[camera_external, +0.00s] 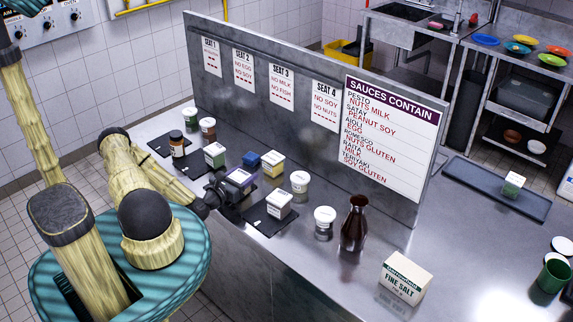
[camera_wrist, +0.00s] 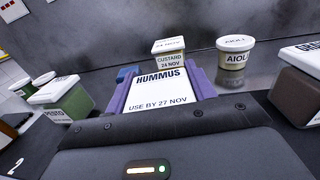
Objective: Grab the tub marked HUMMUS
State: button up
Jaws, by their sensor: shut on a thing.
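Close by are the PESTO tub (camera_wrist: 62,101), CUSTARD tub (camera_wrist: 170,57), AIOLI tub (camera_wrist: 235,52) and a brown tub (camera_wrist: 299,92) with a partly cut-off label. A brown bottle (camera_external: 354,226) and a FINE SALT box (camera_external: 404,281) stand right. A tray (camera_external: 470,175) lies far right.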

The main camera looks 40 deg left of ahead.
notch_tip(320, 180, up, 10)
jog(key=shift+f+b, duration=0.1)
jog(key=shift+b, duration=0.65)
